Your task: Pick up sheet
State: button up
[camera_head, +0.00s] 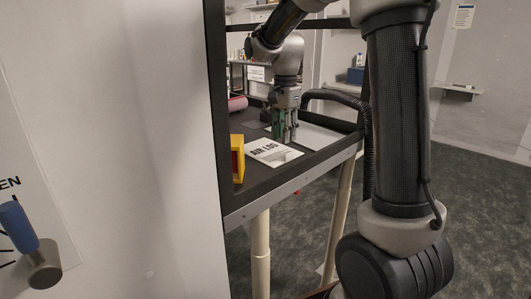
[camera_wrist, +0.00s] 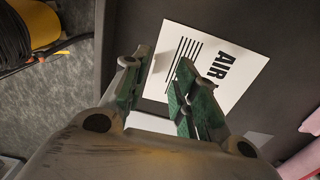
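The white sheet (camera_head: 268,151) lies on the dark bench top, marked with bold "AIR LOG" lettering. In the wrist view the sheet (camera_wrist: 238,85) shows "AIR" and a block of black lines, and the right finger covers part of it. My gripper (camera_head: 286,138) points down over the bench beside the sheet's far right part. In the wrist view my gripper (camera_wrist: 162,60) has its green-padded fingers apart, with part of the sheet seen between them. I see nothing held. Whether the fingertips touch the sheet or bench, I cannot tell.
A yellow-framed thing (camera_head: 238,157) stands at the bench's near left, beside the sheet. A pink roll (camera_head: 237,104) lies farther back. A plain white flat piece (camera_head: 316,137) lies right of my gripper. A large white panel (camera_head: 120,150) fills the left.

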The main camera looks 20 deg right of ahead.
aim_at(287, 152)
jog(key=f, duration=0.4)
jog(key=d+f, duration=0.1)
jog(key=f, duration=0.2)
jog(key=shift+s, duration=0.15)
grip_shut()
